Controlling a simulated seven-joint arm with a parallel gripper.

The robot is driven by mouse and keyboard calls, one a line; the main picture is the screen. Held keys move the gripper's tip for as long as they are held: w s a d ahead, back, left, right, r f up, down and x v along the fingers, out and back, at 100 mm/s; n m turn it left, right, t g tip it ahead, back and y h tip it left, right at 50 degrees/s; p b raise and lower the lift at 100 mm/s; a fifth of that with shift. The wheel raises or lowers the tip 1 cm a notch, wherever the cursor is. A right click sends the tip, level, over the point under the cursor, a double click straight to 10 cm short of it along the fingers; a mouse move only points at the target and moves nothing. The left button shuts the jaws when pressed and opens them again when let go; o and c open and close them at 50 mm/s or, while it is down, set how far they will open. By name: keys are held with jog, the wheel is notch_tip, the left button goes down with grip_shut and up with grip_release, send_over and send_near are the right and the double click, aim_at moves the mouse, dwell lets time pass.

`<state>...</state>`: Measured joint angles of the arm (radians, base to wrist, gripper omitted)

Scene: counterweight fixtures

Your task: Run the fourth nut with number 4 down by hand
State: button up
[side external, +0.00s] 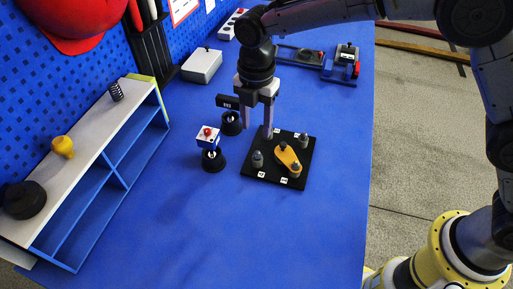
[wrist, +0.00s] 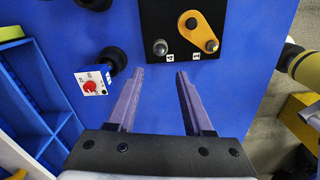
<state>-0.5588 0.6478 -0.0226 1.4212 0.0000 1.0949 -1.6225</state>
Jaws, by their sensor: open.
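My gripper (side external: 258,136) is open and empty, fingers pointing down near the plate's far left edge.
A shelf (side external: 100,150) fills the left. The blue table (side external: 250,240) is clear in front.

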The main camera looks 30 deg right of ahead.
aim_at(257, 153)
notch_tip(257, 153, down, 10)
jog(key=shift+r, duration=0.25)
grip_shut()
dwell(0.3)
